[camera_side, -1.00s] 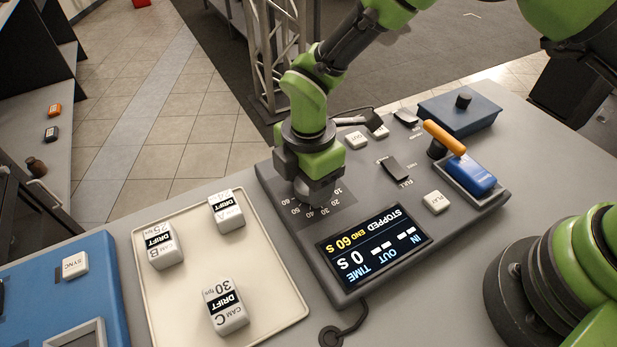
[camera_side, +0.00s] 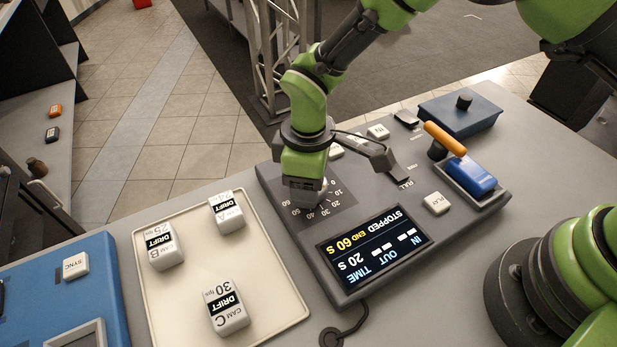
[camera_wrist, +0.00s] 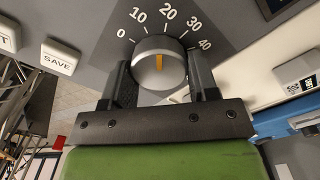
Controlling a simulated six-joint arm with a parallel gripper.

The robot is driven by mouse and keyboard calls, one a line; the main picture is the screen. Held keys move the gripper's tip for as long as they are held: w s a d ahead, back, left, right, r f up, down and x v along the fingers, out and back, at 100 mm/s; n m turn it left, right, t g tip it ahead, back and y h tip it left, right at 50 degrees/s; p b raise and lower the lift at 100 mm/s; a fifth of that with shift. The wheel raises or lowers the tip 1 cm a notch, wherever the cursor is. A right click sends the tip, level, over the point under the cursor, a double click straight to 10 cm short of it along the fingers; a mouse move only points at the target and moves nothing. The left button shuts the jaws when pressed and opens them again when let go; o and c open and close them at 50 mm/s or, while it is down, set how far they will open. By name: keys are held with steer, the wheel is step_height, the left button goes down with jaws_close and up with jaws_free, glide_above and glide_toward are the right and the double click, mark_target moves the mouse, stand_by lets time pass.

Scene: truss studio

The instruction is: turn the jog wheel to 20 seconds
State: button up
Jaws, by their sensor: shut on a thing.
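The jog wheel (camera_wrist: 158,64) is a round silver knob with an orange pointer line. In the wrist view its pointer aims up at about the 20 on the printed dial. My gripper (camera_wrist: 160,85) has its two dark fingers on either side of the knob and is shut on it. In the side view my gripper (camera_side: 312,190) is down over the wheel at the dial, hiding most of it. The screen (camera_side: 374,252) on the grey console reads TIME 20 S, STOPPED and END 60 S, with IN and OUT showing dashes.
A PLAY button (camera_side: 437,203), a lever with an orange handle (camera_side: 445,138) and a blue block (camera_side: 468,175) are on the console's right. A cream tray (camera_side: 270,300) holds three camera blocks at left. The SAVE button (camera_wrist: 60,57) is near the dial.

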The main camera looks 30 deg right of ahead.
steer(key=shift+w+m, duration=0.1)
steer(key=shift+m, duration=0.6)
steer(key=o, duration=0.9)
step_height(320, 180, up, 10)
stand_by(0.4)
